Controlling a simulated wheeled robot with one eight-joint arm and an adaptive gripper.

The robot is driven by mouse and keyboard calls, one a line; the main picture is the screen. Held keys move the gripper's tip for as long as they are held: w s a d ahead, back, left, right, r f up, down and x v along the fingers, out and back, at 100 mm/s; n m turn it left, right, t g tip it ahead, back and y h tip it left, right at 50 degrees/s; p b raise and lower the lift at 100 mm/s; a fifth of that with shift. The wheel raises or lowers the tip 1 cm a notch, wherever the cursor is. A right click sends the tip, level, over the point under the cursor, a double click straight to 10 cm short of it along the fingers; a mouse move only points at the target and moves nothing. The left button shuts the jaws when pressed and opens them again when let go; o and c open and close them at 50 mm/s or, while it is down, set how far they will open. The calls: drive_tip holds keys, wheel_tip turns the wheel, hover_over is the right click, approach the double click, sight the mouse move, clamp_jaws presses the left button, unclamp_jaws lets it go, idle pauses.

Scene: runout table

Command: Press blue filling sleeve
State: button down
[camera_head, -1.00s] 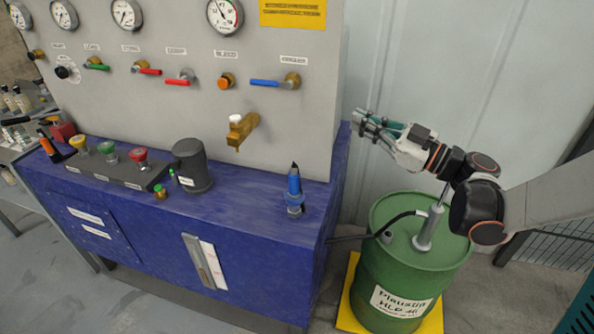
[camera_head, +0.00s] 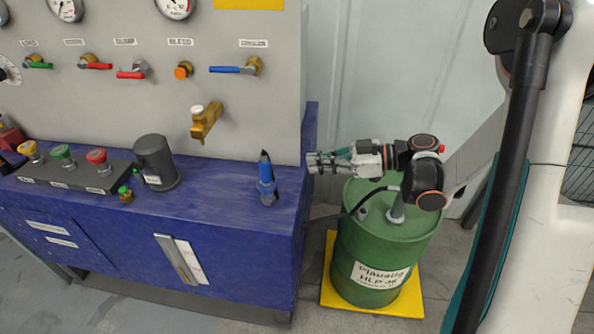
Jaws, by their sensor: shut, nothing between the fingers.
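The blue filling sleeve (camera_head: 266,180) stands upright near the right end of the blue bench top (camera_head: 225,190). It has a dark pointed tip and a grey lower part. My gripper (camera_head: 312,162) is shut and empty. It points left, to the right of the sleeve and apart from it, near the bench's right edge. The green drum is below and behind my wrist. Nothing hides the sleeve.
A dark grey jug (camera_head: 155,165) and a button box (camera_head: 75,172) with yellow, green and red knobs stand left on the bench. A brass tap (camera_head: 205,121) juts from the panel. A green drum (camera_head: 345,240) stands right on a yellow pallet (camera_head: 328,290).

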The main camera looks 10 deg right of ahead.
sight(270, 178)
drive_tip(key=b+x, duration=0.2)
drive_tip(key=x, duration=0.7)
drive_tip(key=shift+a+f+b, duration=0.15)
drive_tip(key=shift+a+b, duration=0.05)
drive_tip(key=shift+b, duration=0.1)
wheel_tip(270, 178, down, 3)
drive_tip(key=shift+w+f+b, duration=0.1)
drive_tip(key=shift+b, duration=0.7)
drive_tip(key=shift+f, duration=0.3)
